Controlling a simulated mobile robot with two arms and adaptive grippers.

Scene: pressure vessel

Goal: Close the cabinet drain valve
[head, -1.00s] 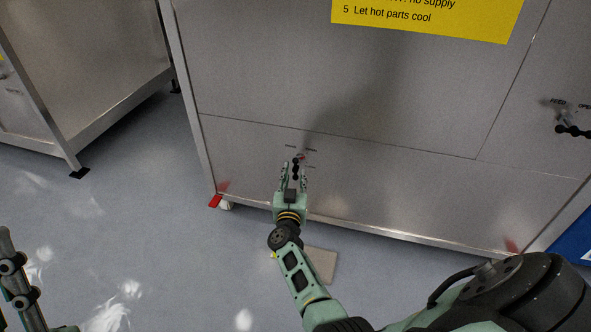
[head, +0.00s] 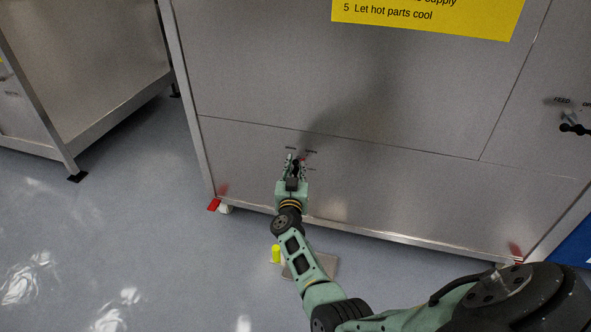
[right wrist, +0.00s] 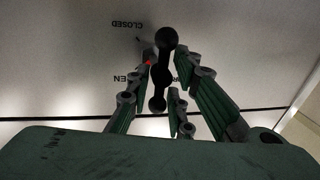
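The cabinet drain valve sits low on the steel cabinet front. Its black handle with ball knobs (right wrist: 162,74) shows in the right wrist view, with a small red part behind it. The panel has the label CLOSED (right wrist: 129,24), upside down in that view, and a second label, partly hidden, ending in EN (right wrist: 130,78). My right gripper (head: 297,163) is at the valve in the head view and hides most of it. In the right wrist view its green-padded fingers (right wrist: 165,95) are apart, on either side of the handle; contact is unclear. My left gripper is out of view.
Another black-handled valve (head: 574,128), labelled FEED, is at the right on the cabinet (head: 400,175). A yellow cylinder (head: 276,254) and a flat plate (head: 328,266) are on the floor by my right arm. Another steel cabinet (head: 90,60) stands at the left. Floor between is clear.

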